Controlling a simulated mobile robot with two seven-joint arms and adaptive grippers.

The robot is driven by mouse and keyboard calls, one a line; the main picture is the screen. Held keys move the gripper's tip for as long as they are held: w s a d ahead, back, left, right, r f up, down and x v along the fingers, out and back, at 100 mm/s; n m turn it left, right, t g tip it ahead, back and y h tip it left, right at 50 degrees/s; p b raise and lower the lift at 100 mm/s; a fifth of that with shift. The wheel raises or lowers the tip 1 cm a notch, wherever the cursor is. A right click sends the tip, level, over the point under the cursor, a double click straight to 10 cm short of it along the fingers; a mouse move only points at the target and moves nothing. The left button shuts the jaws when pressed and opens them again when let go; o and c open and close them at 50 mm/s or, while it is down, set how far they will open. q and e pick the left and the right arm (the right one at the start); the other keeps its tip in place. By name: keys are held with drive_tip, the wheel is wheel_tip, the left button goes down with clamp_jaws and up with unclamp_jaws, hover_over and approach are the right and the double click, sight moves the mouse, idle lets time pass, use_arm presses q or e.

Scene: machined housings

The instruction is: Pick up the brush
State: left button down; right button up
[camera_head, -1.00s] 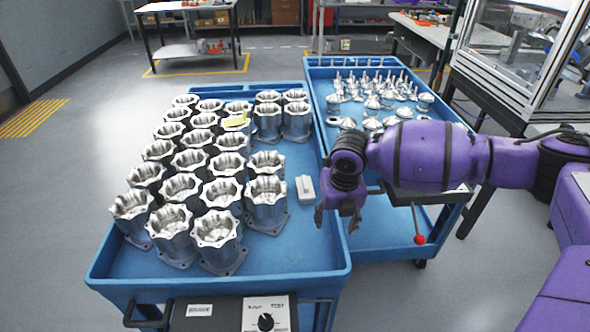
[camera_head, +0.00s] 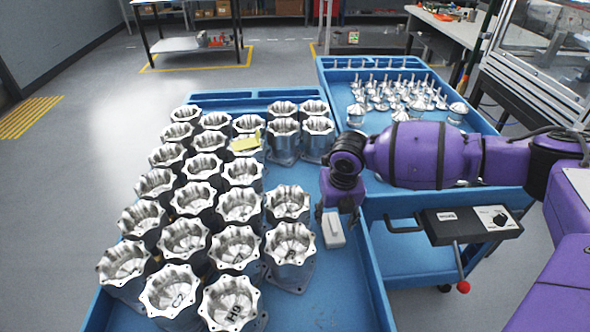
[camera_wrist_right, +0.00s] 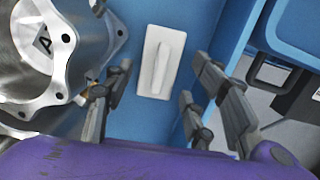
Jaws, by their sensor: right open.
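The brush (camera_head: 333,229), a pale block with a raised bar on its back, lies on the bare right part of the near blue cart's tray (camera_head: 335,285). In the right wrist view the brush (camera_wrist_right: 160,62) shows whole between and beyond the fingers, with nothing touching it. My right gripper (camera_head: 338,208) is open and empty, pointing down close over the brush; its spread fingers also show in the wrist view (camera_wrist_right: 157,88). How high the fingertips are above the tray is hard to tell. My left gripper is in neither view.
Several metal housings (camera_head: 240,205) fill the tray left of the brush; one (camera_wrist_right: 60,50) is close to the left finger. The tray's right wall is close by. A second blue cart (camera_head: 480,110) holds small metal parts.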

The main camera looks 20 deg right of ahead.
sight(333, 222)
drive_tip(key=f, duration=0.5)
drive_tip(key=shift+w+d, duration=0.1)
drive_tip(key=shift+w, duration=0.1)
drive_tip(key=shift+r, duration=0.1)
drive_tip(key=shift+c, duration=0.4)
drive_tip(key=c, duration=0.9)
drive_tip(key=shift+r, duration=0.1)
wheel_tip(333, 222, up, 10)
drive_tip(key=shift+f, duration=0.1)
